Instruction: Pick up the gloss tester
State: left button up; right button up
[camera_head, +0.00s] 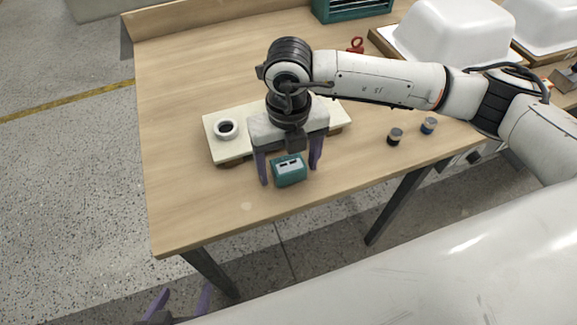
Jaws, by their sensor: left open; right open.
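The gloss tester, a small teal box (290,176) with a pale panel on top, sits on the wooden table near its front edge. My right gripper (288,174) comes down over it from above, open, with one purple finger on each side of the box. I cannot tell whether the fingers touch it. My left gripper (183,297) is open and empty at the bottom left, off the table's front side and low in the picture.
Two small dark jars (395,137) (428,126) stand to the right. White tub shells (455,35) and a teal case (350,8) are farther back. The table's left part is clear.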

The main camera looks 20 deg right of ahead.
aim_at(288, 163)
jog(key=c, duration=1.2)
jog(key=shift+r+b, duration=0.4)
jog(key=shift+r, duration=4.7)
jog(key=shift+c, duration=0.2)
